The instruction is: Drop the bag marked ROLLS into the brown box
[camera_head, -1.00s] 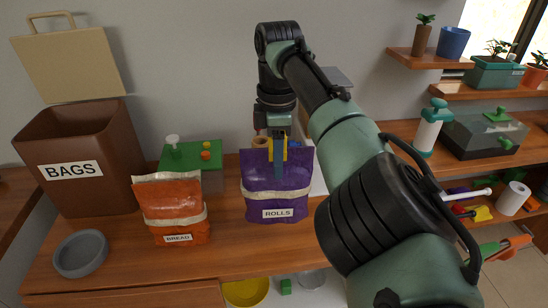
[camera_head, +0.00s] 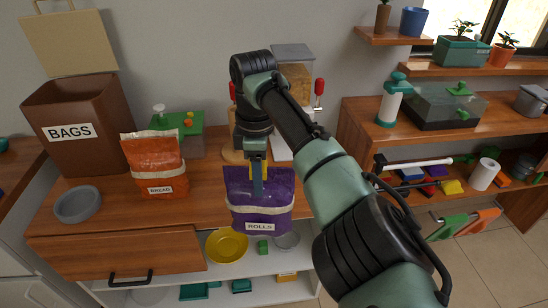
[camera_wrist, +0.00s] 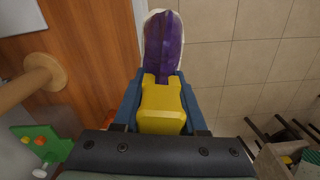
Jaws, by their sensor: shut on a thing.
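The purple bag marked ROLLS (camera_head: 262,212) with a cream band hangs in front of the counter's front edge in the head view. My gripper (camera_head: 257,185) is shut on this bag at its top, around a yellow piece (camera_wrist: 162,105) that shows between the fingers in the wrist view. The purple bag also shows in the wrist view (camera_wrist: 163,45), beyond the yellow piece. The brown box marked BAGS (camera_head: 75,150) stands at the left of the counter with its lid (camera_head: 78,45) raised. Its inside bottom is hidden.
An orange bag marked BREAD (camera_head: 156,170) stands between the box and my gripper. A grey bowl (camera_head: 78,205) sits in front of the box. A green-topped container (camera_head: 185,140) is behind the BREAD bag. A yellow bowl (camera_head: 227,246) is on the shelf below.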

